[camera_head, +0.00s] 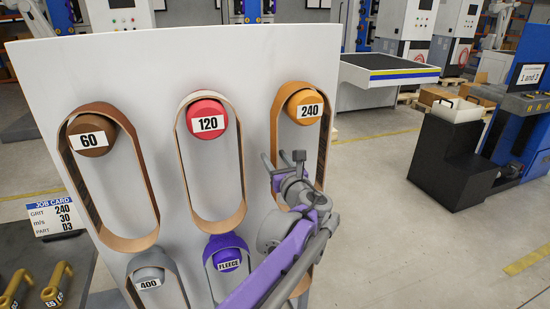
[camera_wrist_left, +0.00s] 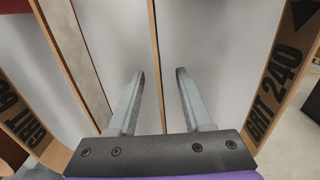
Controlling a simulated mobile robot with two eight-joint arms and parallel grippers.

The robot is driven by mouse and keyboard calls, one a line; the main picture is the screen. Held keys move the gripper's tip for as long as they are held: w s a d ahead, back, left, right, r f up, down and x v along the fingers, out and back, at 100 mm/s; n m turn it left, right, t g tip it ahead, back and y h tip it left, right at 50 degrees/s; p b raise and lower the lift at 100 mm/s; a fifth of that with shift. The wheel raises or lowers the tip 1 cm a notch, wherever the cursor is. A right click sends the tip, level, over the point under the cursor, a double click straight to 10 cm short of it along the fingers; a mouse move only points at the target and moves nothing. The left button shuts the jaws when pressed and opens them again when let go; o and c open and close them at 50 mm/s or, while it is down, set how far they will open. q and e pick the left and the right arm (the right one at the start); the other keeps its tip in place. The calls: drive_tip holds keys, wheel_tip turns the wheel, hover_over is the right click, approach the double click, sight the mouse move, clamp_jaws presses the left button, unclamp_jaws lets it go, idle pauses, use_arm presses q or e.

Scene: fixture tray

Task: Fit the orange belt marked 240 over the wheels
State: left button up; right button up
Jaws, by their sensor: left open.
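The orange belt marked 240 (camera_head: 325,130) hangs as a long loop from an orange peg labelled 240 (camera_head: 305,107) on a white board. Its print "GRIT 240" (camera_wrist_left: 278,88) shows on a strand at the right in the left wrist view. My left gripper (camera_head: 279,161) is in front of this loop, over its left strand. In the left wrist view my left gripper (camera_wrist_left: 160,82) is open, and a thin, edge-on belt strand (camera_wrist_left: 157,45) runs between its fingers with gaps on both sides. My arm hides the loop's lower part. My right gripper and the wheels are not in view.
Belts marked 60 (camera_head: 132,243) and 120 (camera_head: 217,227) hang to the left on the white board (camera_head: 150,75). A 400 belt and a purple FLEECE belt hang below. A job card (camera_head: 55,213) reads grit 240. Open floor (camera_head: 420,250) lies right.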

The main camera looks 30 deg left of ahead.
use_arm(q)
drive_tip(key=shift+a, duration=0.1)
drive_tip(key=shift+c, duration=0.2)
clamp_jaws()
idle(1.0)
drive_tip(key=shift+r, duration=0.2)
drive_tip(key=shift+r+p, duration=0.3)
drive_tip(key=shift+p, duration=0.1)
idle(0.4)
drive_tip(key=p+v, duration=0.1)
drive_tip(key=v, duration=1.2)
idle(1.1)
drive_tip(key=v, duration=0.6)
idle(0.5)
